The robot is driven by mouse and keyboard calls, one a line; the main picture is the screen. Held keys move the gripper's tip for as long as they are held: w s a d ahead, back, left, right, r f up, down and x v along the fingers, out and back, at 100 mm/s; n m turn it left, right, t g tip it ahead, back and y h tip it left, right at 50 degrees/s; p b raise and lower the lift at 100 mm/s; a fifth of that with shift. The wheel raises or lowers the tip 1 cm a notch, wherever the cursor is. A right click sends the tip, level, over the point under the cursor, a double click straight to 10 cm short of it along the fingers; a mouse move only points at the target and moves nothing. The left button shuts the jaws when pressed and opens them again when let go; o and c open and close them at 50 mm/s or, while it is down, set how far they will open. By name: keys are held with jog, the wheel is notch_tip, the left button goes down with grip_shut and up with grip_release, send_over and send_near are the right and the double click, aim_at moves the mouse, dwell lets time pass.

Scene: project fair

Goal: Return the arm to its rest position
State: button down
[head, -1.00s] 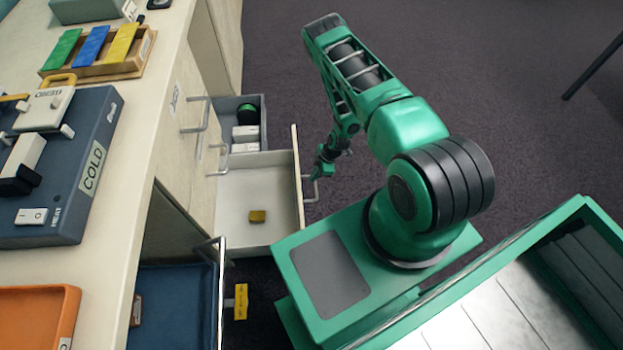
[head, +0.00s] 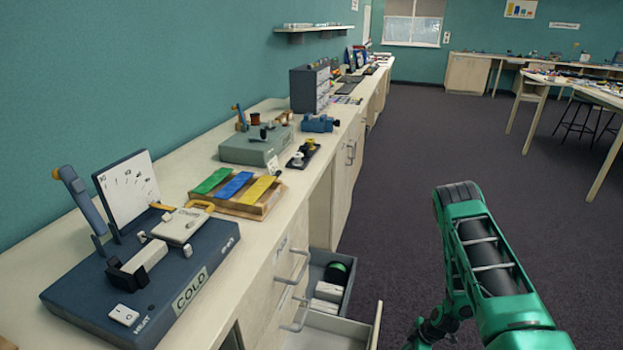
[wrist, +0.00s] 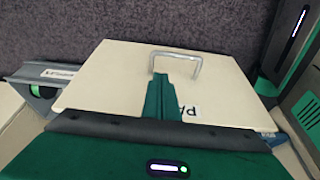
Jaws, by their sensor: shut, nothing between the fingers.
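My arm, green with black bands, rises at the lower right of the head view, bent with its forearm hanging down beside the open drawers. In the wrist view my gripper (wrist: 174,80) is shut, with nothing between its fingers. Its green fingers overlap a cream drawer front (wrist: 110,80) in the picture, with their tips by the metal handle (wrist: 185,54). I cannot tell whether they touch. In the head view the gripper's tips are cut off at the bottom edge.
An open cream drawer (head: 335,330) and an open grey drawer (head: 345,278) holding a green spool and white boxes stick out from the bench (head: 325,180). The benchtop carries a "COLD" unit (head: 150,290) and a tray of coloured bars (head: 235,190). Dark floor (head: 425,140) beyond is clear.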

jog(key=w+d+r+m+h, duration=0.1)
jog(key=w+d+r+m, duration=0.1)
jog(key=r, duration=0.8)
jog(key=w+d+r+m, duration=0.2)
jog(key=d+r, duration=0.1)
jog(key=r, duration=0.6)
jog(key=s+d+r+m+h, duration=0.1)
jog(key=s+r+m, duration=0.1)
jog(key=r, duration=0.7)
jog(key=s+d+r+m+h, duration=0.1)
jog(key=s+d+r+m, duration=0.1)
jog(key=r, duration=0.7)
jog(key=s+a+r+m, duration=0.1)
jog(key=s+r+m, duration=0.5)
jog(key=s+r, duration=0.5)
jog(key=s+a+r+m+g, duration=0.1)
jog(key=s+r+m, duration=0.5)
jog(key=s+r, duration=0.5)
jog(key=s, duration=0.6)
jog(key=shift+s+a+r+h, duration=0.15)
jog(key=shift+s+r+h, duration=0.05)
jog(key=shift+s+h, duration=0.15)
